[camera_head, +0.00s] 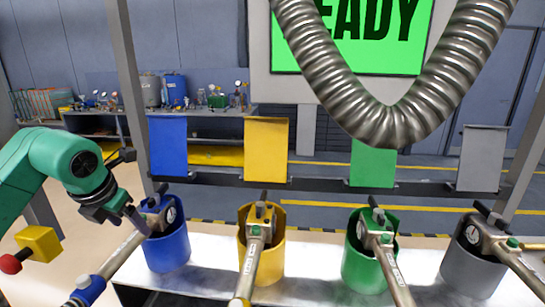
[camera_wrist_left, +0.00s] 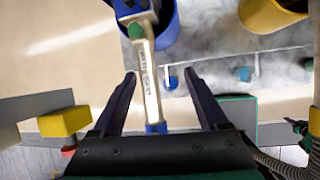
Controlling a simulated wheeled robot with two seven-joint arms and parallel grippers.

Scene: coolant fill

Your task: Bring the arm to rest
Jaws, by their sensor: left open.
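My left gripper (camera_head: 134,214) is at the left of the head view, close to the blue holder (camera_head: 167,250). It is open and empty. A grey nozzle with blue parts (camera_head: 122,254) sits tilted in the blue holder. In the left wrist view the open left gripper (camera_wrist_left: 160,76) has one finger on each side of this nozzle's shaft (camera_wrist_left: 147,82) in the picture, with gaps on both sides. How far the fingers are from the shaft in depth I cannot tell. My right gripper is in neither view.
Similar nozzles stand in the yellow (camera_head: 272,262), green (camera_head: 358,270) and grey (camera_head: 466,272) holders. A yellow box with a red button (camera_head: 38,244) is near my left arm. A ribbed metal hose (camera_head: 385,125) hangs before a green screen (camera_head: 405,55) with "EADY" visible.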

